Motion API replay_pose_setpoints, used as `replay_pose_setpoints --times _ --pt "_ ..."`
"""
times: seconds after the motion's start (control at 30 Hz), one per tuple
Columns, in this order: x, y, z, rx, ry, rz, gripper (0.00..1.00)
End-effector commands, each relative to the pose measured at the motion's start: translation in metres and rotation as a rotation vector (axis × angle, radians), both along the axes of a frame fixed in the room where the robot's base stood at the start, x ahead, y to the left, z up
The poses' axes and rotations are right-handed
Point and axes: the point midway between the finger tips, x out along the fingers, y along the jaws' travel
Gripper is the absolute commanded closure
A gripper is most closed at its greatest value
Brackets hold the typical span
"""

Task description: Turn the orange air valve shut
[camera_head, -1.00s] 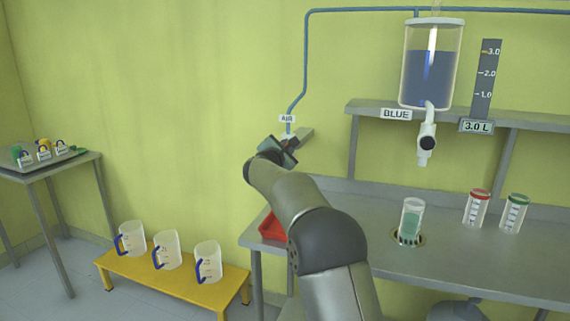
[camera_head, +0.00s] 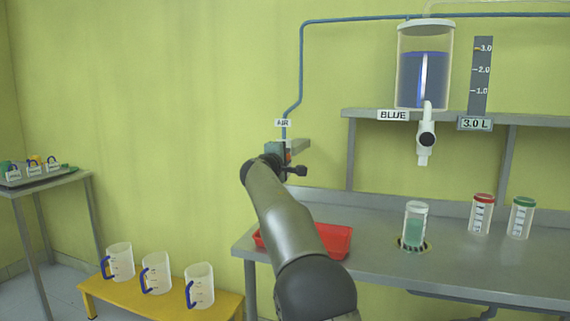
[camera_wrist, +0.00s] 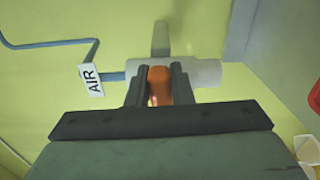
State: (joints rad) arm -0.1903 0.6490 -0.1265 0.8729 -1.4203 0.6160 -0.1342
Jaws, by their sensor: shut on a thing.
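The orange air valve handle (camera_wrist: 160,86) shows in the wrist view between the two dark fingers of my gripper (camera_wrist: 159,84), which is shut on it. The handle sits in front of a pale grey valve body (camera_wrist: 205,73) joined to the blue air pipe. An AIR label (camera_wrist: 91,80) hangs on the pipe beside it. In the head view, my gripper (camera_head: 283,152) is at the valve below the AIR label (camera_head: 283,123). Only a small orange-red spot of the handle (camera_head: 288,156) shows there; my arm hides most of it.
A steel bench (camera_head: 380,245) bears a red tray (camera_head: 338,240), a glass with green liquid (camera_head: 415,226), and red-capped (camera_head: 481,214) and green-capped (camera_head: 521,218) jars. The BLUE reactor vessel (camera_head: 423,75) hangs above at right. Several jugs stand on a yellow stand (camera_head: 170,306) at lower left.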

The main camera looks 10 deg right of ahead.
Motion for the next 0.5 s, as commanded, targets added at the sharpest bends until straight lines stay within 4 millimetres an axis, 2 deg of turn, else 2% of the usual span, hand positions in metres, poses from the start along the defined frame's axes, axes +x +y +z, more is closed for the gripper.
replay_pose_setpoints --times 0.5 --pt "0.0001 0.0006 -0.0016 0.053 -0.029 0.001 1.0"
